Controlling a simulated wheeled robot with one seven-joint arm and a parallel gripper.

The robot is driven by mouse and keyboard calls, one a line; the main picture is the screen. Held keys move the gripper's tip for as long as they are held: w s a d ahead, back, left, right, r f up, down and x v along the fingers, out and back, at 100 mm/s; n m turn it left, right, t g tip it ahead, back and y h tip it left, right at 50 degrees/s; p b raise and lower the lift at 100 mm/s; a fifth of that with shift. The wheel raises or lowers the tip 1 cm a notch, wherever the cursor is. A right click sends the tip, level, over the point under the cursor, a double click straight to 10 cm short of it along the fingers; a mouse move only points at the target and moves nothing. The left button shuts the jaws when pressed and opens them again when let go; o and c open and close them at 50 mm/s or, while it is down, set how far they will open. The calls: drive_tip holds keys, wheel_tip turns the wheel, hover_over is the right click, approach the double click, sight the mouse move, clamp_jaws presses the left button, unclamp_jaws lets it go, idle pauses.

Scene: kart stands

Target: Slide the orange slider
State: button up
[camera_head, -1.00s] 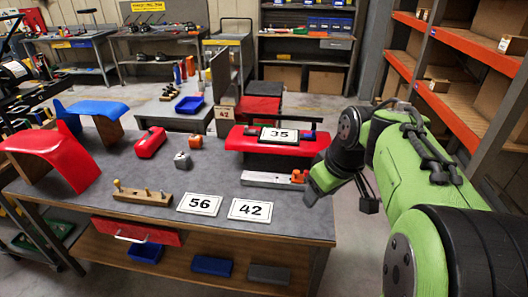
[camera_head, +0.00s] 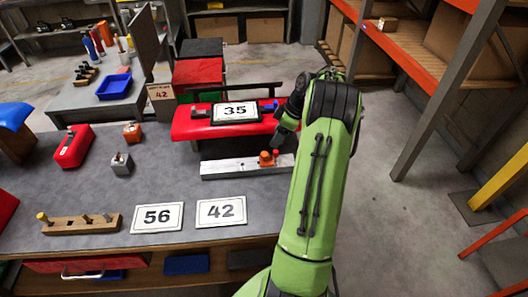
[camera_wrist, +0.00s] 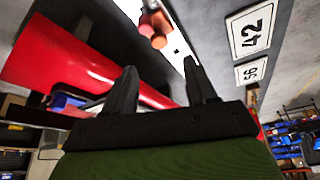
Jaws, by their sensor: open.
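The orange slider (camera_head: 266,158) sits near the right end of a pale metal rail (camera_head: 228,169) at the right side of the workbench. The slider (camera_wrist: 152,24) and the rail (camera_wrist: 180,48) also show at the top of the wrist view. My gripper (camera_wrist: 160,68) is open, with its two dark fingers spread and nothing between them. Its fingertips point toward the slider and rail but appear apart from them. In the head view my arm's end is beside the rail's right end, and the fingers are hard to make out.
A red stand (camera_head: 184,125) with a "35" plate (camera_head: 236,112) is just behind the rail. Plates "56" (camera_head: 157,217) and "42" (camera_head: 221,211) lie in front. A wooden peg strip (camera_head: 82,224) is at left. Orange shelving (camera_head: 405,62) stands at right, with open floor between.

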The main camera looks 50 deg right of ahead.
sight(265, 154)
drive_tip(key=b+x, duration=0.1)
drive_tip(key=x, duration=0.9)
clamp_jaws()
